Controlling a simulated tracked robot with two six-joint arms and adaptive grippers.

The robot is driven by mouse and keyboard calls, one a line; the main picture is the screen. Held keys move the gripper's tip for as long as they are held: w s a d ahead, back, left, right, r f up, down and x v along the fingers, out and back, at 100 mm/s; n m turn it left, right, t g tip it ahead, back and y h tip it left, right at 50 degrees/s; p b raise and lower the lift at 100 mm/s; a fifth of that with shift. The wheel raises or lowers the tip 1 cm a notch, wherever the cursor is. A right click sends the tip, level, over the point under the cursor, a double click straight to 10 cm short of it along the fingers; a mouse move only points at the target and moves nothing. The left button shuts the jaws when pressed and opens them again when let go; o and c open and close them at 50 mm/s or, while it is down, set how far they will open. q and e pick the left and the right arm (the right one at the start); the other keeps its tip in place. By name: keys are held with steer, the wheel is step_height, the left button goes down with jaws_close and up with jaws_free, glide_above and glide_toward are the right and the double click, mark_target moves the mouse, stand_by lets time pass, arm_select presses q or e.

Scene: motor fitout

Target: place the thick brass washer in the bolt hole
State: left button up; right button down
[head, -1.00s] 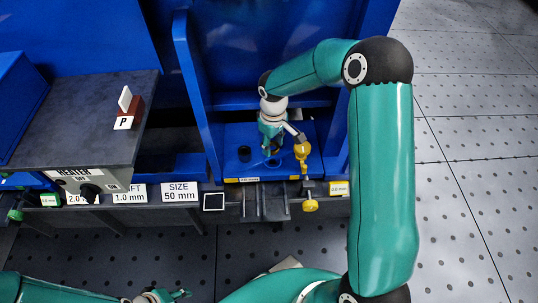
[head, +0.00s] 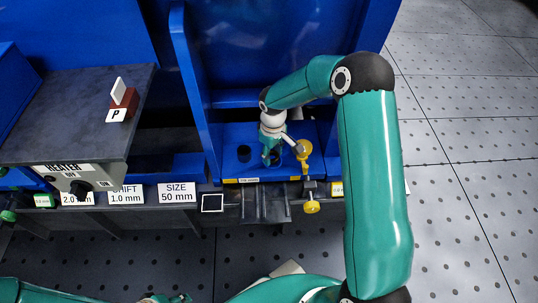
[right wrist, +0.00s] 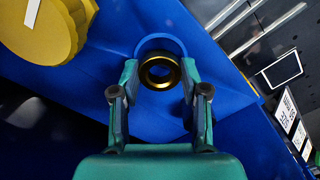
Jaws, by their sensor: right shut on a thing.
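The thick brass washer (right wrist: 160,71) is a gold ring with a dark centre, held between the fingertips of my right gripper (right wrist: 160,82) in the right wrist view. Behind it, a round blue rim (right wrist: 161,43) in the blue fixture shows partly, likely the bolt hole; the washer covers its lower part. I cannot tell whether the washer touches it. In the head view my right gripper (head: 271,157) points down over the blue fixture, and the washer is too small to make out. My left gripper (head: 168,299) is cut off at the bottom edge.
A yellow knob (head: 304,149) stands close right of my right gripper and looms large in the right wrist view (right wrist: 45,28). A dark round hole (head: 244,153) lies to the left. Blue walls (head: 197,95) enclose the bay. The heater (head: 80,180) is at left.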

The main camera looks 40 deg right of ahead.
steer(key=shift+f+b, duration=0.4)
steer(key=shift+f, duration=0.2)
steer(key=c, duration=0.6)
jaws_free()
steer(key=shift+r+p, duration=0.4)
steer(key=shift+r, duration=0.1)
step_height(320, 180, up, 12)
steer(key=p, duration=0.3)
steer(key=shift+r+p, duration=0.15)
steer(key=shift+p, duration=0.25)
